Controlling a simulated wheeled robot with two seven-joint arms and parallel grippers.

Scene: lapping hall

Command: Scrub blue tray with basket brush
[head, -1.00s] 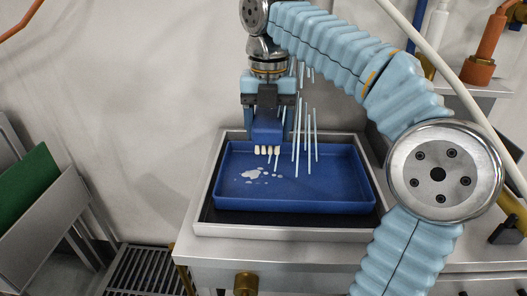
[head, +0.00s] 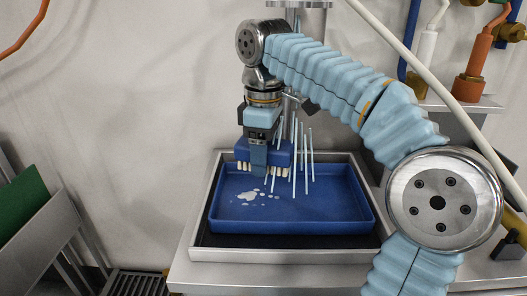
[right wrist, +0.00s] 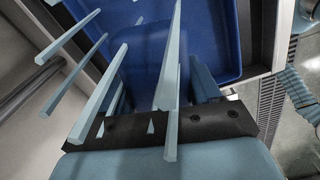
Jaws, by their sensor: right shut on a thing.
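The blue tray (head: 330,222) is a shallow rectangle with a white spattered patch (head: 249,196) on its left floor. It also shows in the right wrist view (right wrist: 222,30). My right gripper (head: 258,160) points down over the tray's back left part, shut on the blue brush (head: 284,154). The brush has cream bristle tufts along its underside, on both sides of the finger. The bristles hang near the tray's back wall, behind the white patch; I cannot tell whether they touch it. The gripper hides the brush's middle. My left gripper is not in view.
The tray sits in a metal-rimmed stand (head: 199,240) on a steel bench. Several thin pale blue rods (head: 311,155), perhaps water streams, hang beside the gripper. A pale hose (head: 420,75) crosses the right. A green board (head: 20,205) stands at left. Orange fittings (head: 476,65) stand at back right.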

